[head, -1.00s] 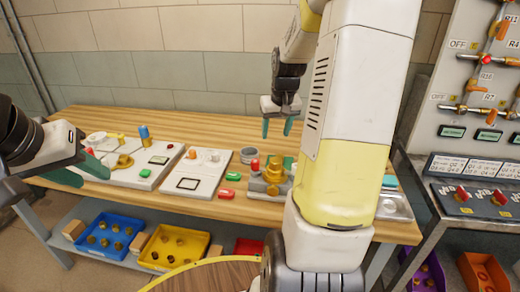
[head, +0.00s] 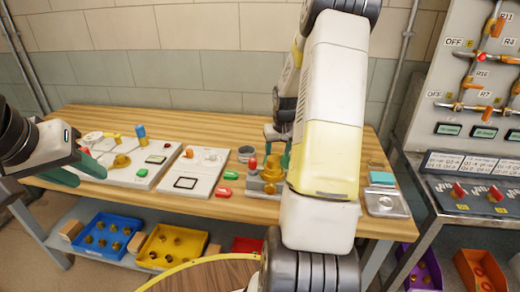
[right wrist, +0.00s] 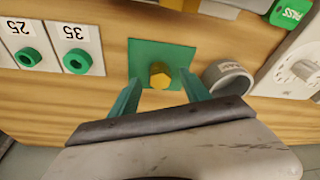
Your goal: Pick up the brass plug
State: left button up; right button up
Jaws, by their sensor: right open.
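The brass plug (right wrist: 160,75) is a small hexagonal piece on a dark green square mat (right wrist: 148,52) in the right wrist view. My right gripper (right wrist: 161,84) is open, its two green fingers pointing at the mat on either side of the plug, with gaps to it. Whether the fingertips are level with the plug is hard to tell. In the head view my right gripper (head: 277,135) is low over the back of the wooden table, partly covered by my arm; I cannot make out the plug there. My left gripper (head: 76,170) is at the table's left end, its green fingers apart and empty.
A grey cup (right wrist: 228,78) stands just right of the mat in the right wrist view. Green rings on cards marked 25 (right wrist: 30,58) and 35 (right wrist: 77,60) lie left. A brass valve fixture (head: 267,180) stands at the table's front. White panels (head: 192,172) lie left of it.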

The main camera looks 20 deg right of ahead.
jog(key=shift+c, duration=0.4)
grip_shut()
jog(key=shift+r, duration=0.15)
